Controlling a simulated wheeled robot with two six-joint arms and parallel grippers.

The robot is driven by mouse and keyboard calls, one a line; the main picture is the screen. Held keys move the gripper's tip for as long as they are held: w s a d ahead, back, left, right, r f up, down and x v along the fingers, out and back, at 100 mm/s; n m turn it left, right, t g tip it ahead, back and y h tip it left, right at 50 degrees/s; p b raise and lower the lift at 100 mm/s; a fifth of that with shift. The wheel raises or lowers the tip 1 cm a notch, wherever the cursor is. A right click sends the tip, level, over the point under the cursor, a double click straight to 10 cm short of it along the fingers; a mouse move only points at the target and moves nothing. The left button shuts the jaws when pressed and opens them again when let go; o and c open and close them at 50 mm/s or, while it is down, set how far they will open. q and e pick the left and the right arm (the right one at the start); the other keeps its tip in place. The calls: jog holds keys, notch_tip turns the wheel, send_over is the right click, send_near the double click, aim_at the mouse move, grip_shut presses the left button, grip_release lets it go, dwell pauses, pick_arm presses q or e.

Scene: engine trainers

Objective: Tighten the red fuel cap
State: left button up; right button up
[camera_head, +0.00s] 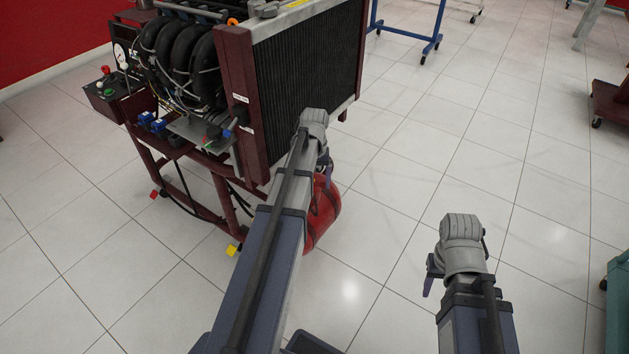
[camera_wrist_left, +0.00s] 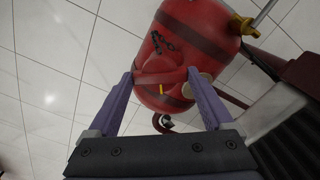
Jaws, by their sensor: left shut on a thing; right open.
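The red fuel tank (camera_head: 324,212) hangs low beside the radiator, partly hidden behind my left arm in the head view. In the left wrist view the tank (camera_wrist_left: 205,35) fills the upper middle, with dark bands around it. The red fuel cap (camera_wrist_left: 160,77) is on the tank, between the purple fingers of my left gripper (camera_wrist_left: 161,80). The fingers are shut on the cap. In the head view my left gripper (camera_head: 326,172) is at the tank, and the cap is hidden. My right gripper (camera_head: 433,272) is open and empty over the floor, at the right.
The engine trainer's radiator (camera_head: 305,85) and dark red frame (camera_head: 220,190) stand just left of the tank. A brass fitting (camera_wrist_left: 243,24) is on the tank's end. A blue wheeled stand (camera_head: 432,40) is at the back. Tiled floor (camera_head: 400,190) is clear to the right.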

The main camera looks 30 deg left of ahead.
aim_at(315, 183)
pick_arm(q)
jog(key=m, duration=0.6)
jog(key=shift+m, duration=0.5)
dwell(0.3)
jog(key=o, duration=1.1)
jog(key=shift+o, duration=0.2)
jog(key=shift+r, duration=0.1)
notch_tip(315, 183, up, 8)
jog(key=p, duration=0.8)
jog(key=shift+f, duration=0.2)
